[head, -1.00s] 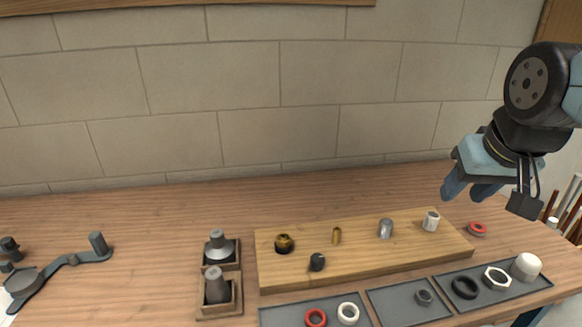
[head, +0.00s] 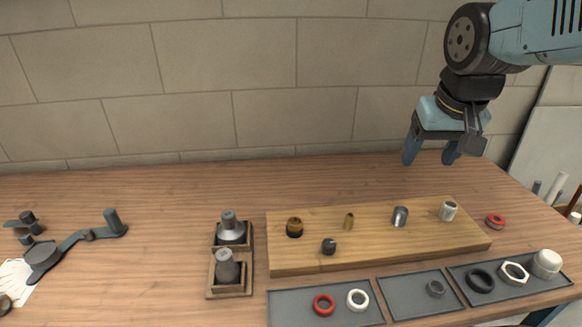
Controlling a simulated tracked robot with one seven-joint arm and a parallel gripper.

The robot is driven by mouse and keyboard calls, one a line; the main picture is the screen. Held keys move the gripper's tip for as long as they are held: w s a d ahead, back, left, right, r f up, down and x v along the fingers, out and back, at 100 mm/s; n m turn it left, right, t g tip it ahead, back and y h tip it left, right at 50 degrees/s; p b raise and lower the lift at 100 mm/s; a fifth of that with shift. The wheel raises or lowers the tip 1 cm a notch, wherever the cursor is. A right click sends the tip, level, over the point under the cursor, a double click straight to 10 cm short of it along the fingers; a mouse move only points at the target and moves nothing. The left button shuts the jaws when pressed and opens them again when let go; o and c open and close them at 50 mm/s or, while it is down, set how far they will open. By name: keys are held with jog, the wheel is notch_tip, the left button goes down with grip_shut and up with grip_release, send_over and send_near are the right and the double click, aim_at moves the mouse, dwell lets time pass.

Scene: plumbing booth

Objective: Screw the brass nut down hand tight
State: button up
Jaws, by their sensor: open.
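A brass-coloured nut (head: 294,227) sits at the left end of the wooden board (head: 385,255) in the head view, with a dark ring at its base. It is too small to tell how its thread is seated. My gripper (head: 432,160) is open and empty, fingers pointing down, above the back right of the board. It is well apart from the nut, to its right and higher.
The board also bears a dark fitting (head: 329,246), a slim brass piece (head: 349,221), a grey cylinder (head: 400,216) and a white one (head: 449,211). Trays (head: 405,300) of rings and nuts line the front. Dark fittings (head: 228,270) in wooden holders stand left.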

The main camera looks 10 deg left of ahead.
jog(key=w+a+f+n+g, duration=0.1)
jog(key=w+a+f, duration=0.1)
jog(key=a, duration=0.3)
jog(key=w+a+f+g, duration=0.1)
jog(key=w+a, duration=0.2)
jog(key=a, duration=0.3)
jog(key=n+g, duration=0.2)
send_over(294, 221)
notch_tip(294, 221, down, 7)
notch_tip(294, 221, down, 13)
jog(key=shift+d, duration=0.15)
jog(key=shift+w, duration=0.1)
jog(key=shift+c, duration=0.4)
jog(key=c, duration=1)
jog(key=m, duration=0.5)
jog(key=shift+c, duration=0.3)
jog(key=m, duration=0.4)
jog(key=shift+f+m, duration=0.15)
jog(key=shift+m, duration=0.25)
